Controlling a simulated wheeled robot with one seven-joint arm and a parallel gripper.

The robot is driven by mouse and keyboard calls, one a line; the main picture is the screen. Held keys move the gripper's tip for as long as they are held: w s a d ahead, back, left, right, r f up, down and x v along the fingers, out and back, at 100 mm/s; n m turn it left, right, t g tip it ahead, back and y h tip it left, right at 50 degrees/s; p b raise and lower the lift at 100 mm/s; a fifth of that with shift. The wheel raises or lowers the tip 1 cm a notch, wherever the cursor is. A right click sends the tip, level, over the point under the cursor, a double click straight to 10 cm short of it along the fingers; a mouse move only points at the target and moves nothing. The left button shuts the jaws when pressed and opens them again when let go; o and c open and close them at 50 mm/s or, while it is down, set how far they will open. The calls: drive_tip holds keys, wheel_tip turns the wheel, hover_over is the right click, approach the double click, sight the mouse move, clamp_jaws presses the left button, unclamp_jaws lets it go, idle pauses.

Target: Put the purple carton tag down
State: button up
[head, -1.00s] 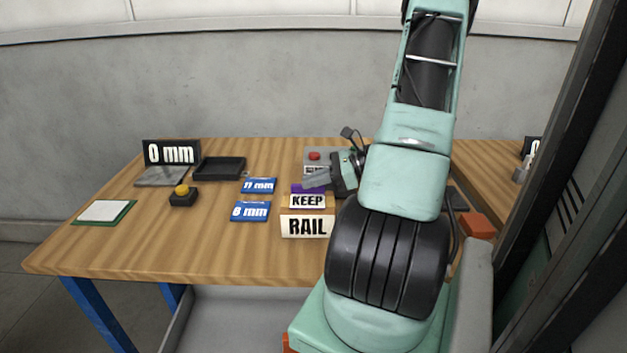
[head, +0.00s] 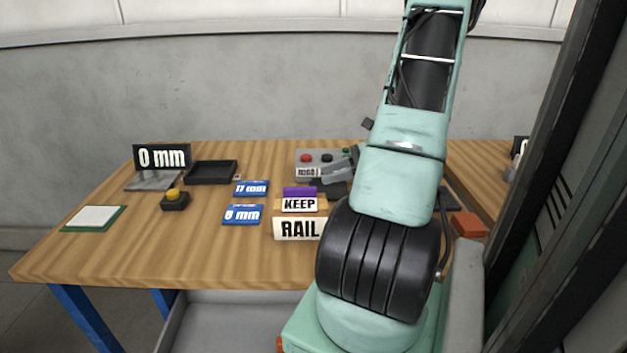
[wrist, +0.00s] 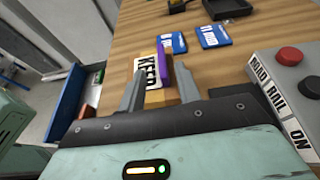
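The purple carton tag (head: 300,191) stands behind the white KEEP label (head: 299,205) on the wooden block with the RAIL label (head: 299,229). It also shows in the wrist view (wrist: 164,73), beside the KEEP label (wrist: 147,75). My gripper (head: 328,178) is just right of the tag in the head view, with a small gap. In the wrist view its fingers (wrist: 158,64) are spread apart and the tag shows between and beyond them. The gripper looks empty. The tag's lower edge is hidden.
A grey control box (head: 318,159) with red, black and green buttons stands close behind my gripper. A black tray (head: 211,173) and yellow button (head: 173,196) are farther left.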

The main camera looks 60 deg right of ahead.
drive_tip(key=v, duration=0.5)
drive_tip(key=shift+w, duration=0.1)
drive_tip(key=w+a+n+g+y, duration=0.1)
drive_tip(key=w+a, duration=0.1)
drive_tip(key=w, duration=0.1)
drive_tip(key=w+a+n+g+y, duration=0.1)
drive_tip(key=w+a+n, duration=0.1)
drive_tip(key=a, duration=0.1)
drive_tip(key=shift+w+a+r+g, duration=0.1)
drive_tip(key=shift+w+r+g, duration=0.15)
drive_tip(key=shift+w+g, duration=0.1)
drive_tip(key=w+a+n+g, duration=0.1)
drive_tip(key=a+n, duration=0.1)
drive_tip(key=a, duration=0.1)
drive_tip(key=w+a+n+g+y, duration=0.1)
drive_tip(key=w+a+g, duration=0.1)
drive_tip(key=w+a+n+g, duration=0.1)
drive_tip(key=w+a+n, duration=0.1)
drive_tip(key=a, duration=0.1)
drive_tip(key=shift+w+a+r+n, duration=0.15)
drive_tip(key=shift+w+a+n, duration=0.1)
drive_tip(key=shift+a+n, duration=0.1)
drive_tip(key=a+n+g+h, duration=0.7)
drive_tip(key=a+n, duration=1)
drive_tip(key=a, duration=0.9)
drive_tip(key=s+a+r+n+t+h, duration=0.1)
drive_tip(key=s+a+n, duration=0.8)
drive_tip(key=a+n, duration=0.3)
drive_tip(key=shift+h, duration=0.4)
